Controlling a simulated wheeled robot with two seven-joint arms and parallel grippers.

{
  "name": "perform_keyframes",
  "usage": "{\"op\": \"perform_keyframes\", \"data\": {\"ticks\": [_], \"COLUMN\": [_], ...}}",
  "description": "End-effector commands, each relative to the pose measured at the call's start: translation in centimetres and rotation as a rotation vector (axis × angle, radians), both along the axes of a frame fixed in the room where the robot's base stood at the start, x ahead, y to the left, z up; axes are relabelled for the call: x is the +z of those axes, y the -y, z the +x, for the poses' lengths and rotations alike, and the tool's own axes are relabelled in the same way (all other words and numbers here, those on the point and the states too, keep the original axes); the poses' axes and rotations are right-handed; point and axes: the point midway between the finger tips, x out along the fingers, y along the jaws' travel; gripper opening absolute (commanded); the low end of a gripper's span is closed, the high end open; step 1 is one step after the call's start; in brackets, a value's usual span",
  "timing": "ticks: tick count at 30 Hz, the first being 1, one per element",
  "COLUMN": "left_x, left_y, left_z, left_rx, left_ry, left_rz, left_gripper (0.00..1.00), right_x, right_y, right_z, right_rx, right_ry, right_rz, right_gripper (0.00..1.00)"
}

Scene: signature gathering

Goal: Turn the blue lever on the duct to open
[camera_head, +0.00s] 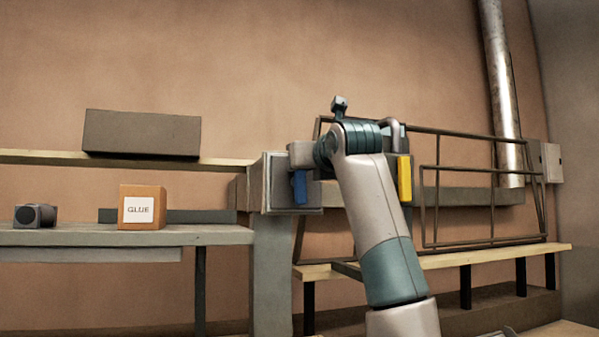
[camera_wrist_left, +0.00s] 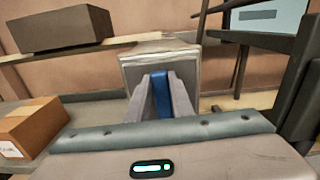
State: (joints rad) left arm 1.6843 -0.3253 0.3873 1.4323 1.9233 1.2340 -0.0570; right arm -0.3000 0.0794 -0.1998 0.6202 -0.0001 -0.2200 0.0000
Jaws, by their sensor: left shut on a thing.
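The blue lever (camera_head: 300,187) hangs roughly upright on the front of the grey duct (camera_head: 272,183), near its left end. A yellow lever (camera_head: 404,178) is farther right, partly behind my arm. In the left wrist view, the blue lever (camera_wrist_left: 161,94) stands between the two fingers of my left gripper (camera_wrist_left: 161,100), which is shut on it. The duct's grey end (camera_wrist_left: 150,65) is just beyond the fingers. In the head view my wrist hides the middle of the duct, and the fingertips are hard to make out. My right gripper is in neither view.
A bench (camera_head: 120,237) at left carries a GLUE box (camera_head: 142,207) and a small dark device (camera_head: 36,215). A dark box (camera_head: 141,133) lies on the wall shelf (camera_head: 40,157). A metal frame (camera_head: 480,169) and a wooden bench (camera_head: 500,256) stand at right.

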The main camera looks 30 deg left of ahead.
Motion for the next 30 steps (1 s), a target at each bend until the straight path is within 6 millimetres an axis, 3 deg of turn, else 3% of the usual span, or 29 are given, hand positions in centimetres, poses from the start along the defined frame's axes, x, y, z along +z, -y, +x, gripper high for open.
{"op": "perform_keyframes", "data": {"ticks": [18,19,21,30], "left_x": [-0.05,-0.05,-0.05,-0.03], "left_y": [0.15,0.14,0.13,0.16], "left_z": [0.20,0.21,0.20,0.16], "left_rx": [0.000,0.000,0.000,0.000], "left_ry": [-0.045,-0.045,-0.044,-0.043], "left_rz": [0.037,0.037,0.036,0.036], "left_gripper": [0.00,0.28,0.39,0.39], "right_x": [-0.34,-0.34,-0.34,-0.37], "right_y": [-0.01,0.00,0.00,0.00], "right_z": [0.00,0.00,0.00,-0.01], "right_rx": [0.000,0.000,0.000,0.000], "right_ry": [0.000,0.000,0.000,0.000], "right_rz": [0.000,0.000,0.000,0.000], "right_gripper": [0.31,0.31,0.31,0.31]}}
